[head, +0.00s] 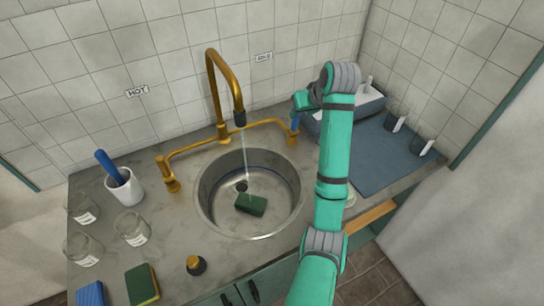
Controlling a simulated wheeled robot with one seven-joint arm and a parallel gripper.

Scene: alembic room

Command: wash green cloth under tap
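A dark green folded piece, which looks like the green cloth (251,204), lies on the floor of the round steel sink (207,205), just in front of the drain. The brass tap (213,90) arches over the sink, and a thin stream of water falls from its dark spout to the cloth area. My gripper (295,118) is at the right-hand tap valve, behind the sink's right rim, next to a small blue part. Its fingers are too small and hidden to tell whether they are open or shut. It is well apart from the cloth.
Several glass beakers and a white cup (125,188) are at left. A blue mat (372,158) lies at right, partly behind my arm.

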